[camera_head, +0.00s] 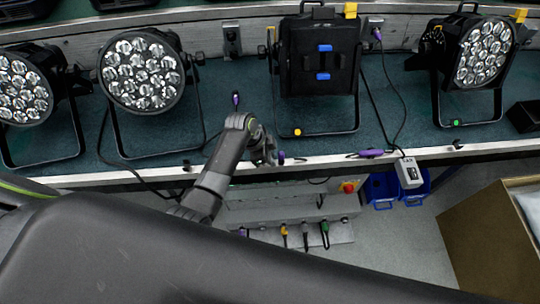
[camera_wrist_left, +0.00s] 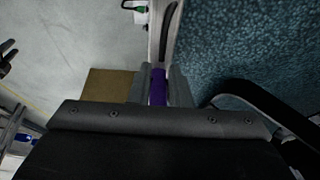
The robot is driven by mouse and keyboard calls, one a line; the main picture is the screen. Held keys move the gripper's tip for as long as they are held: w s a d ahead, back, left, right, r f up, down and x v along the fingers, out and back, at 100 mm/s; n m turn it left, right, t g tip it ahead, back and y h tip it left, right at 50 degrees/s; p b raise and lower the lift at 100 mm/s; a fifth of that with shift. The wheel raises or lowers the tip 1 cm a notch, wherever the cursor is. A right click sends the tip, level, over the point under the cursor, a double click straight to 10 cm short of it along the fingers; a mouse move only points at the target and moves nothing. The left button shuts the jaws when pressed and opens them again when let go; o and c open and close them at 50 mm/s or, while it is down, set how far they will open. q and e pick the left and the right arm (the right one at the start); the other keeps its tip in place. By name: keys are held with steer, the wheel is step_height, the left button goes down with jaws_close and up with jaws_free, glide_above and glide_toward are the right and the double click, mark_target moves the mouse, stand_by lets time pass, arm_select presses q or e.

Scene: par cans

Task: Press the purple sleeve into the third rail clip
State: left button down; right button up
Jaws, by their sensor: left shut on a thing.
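In the head view my left gripper (camera_head: 268,152) is at the front rail (camera_head: 325,161) of the bench. A purple sleeve (camera_head: 281,156) shows just right of its fingertips. In the left wrist view the purple sleeve (camera_wrist_left: 158,88) lies between the two fingers of the left gripper (camera_wrist_left: 160,85), which are shut on it at the rail edge. A dark clip (camera_head: 187,165) sits on the rail to the left and another (camera_head: 457,144) to the right. A second purple piece (camera_head: 370,153) lies along the rail. I cannot tell which clip is the third.
Par cans (camera_head: 141,70) (camera_head: 320,60) (camera_head: 482,52) stand on the teal bench top. A cable runs from a white box (camera_head: 408,172) at the rail. Blue bins (camera_head: 382,188) hang below it. A cardboard box (camera_head: 490,240) is at lower right.

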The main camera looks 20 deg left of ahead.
arm_select(q)
steer(key=shift+s+f, duration=0.25)
steer(key=shift+f, duration=0.25)
stand_by(0.3)
steer(key=c, duration=1.3)
jaws_free()
steer(key=shift+w+r, duration=0.1)
steer(key=shift+w, duration=0.05)
steer(key=shift+w, duration=0.1)
steer(key=v, duration=1.7)
steer(key=shift+r+b, duration=0.15)
steer(key=shift+b, duration=0.2)
